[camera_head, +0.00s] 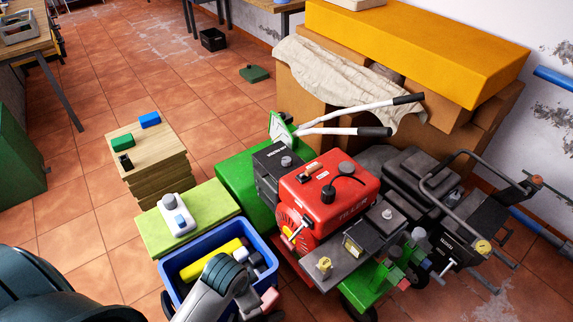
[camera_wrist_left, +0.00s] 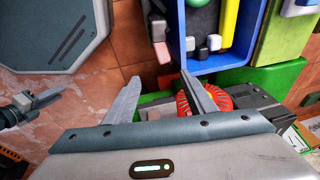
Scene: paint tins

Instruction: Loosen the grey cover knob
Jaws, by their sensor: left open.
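A small grey knob (camera_head: 286,161) sits on top of the dark box-shaped cover (camera_head: 274,172) beside the red engine (camera_head: 322,195). A similar grey knob (camera_head: 387,213) tops another dark box at the engine's right, and I cannot tell which one is meant. In the left wrist view my left gripper (camera_wrist_left: 160,77) is open and empty. Its fingers are beside the blue crate, with part of the red engine (camera_wrist_left: 190,104) behind one finger; the knob is not clear there. What looks like my right gripper (camera_wrist_left: 38,101) shows at that view's left edge, its jaws unclear.
The blue crate (camera_head: 167,263) of loose items stands left of the engine. A green-topped box (camera_head: 215,204) and a stack of wooden boards (camera_head: 157,180) stand behind it. White handlebars (camera_head: 340,131) rise behind the engine. Floor (camera_head: 80,230) at the left is clear.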

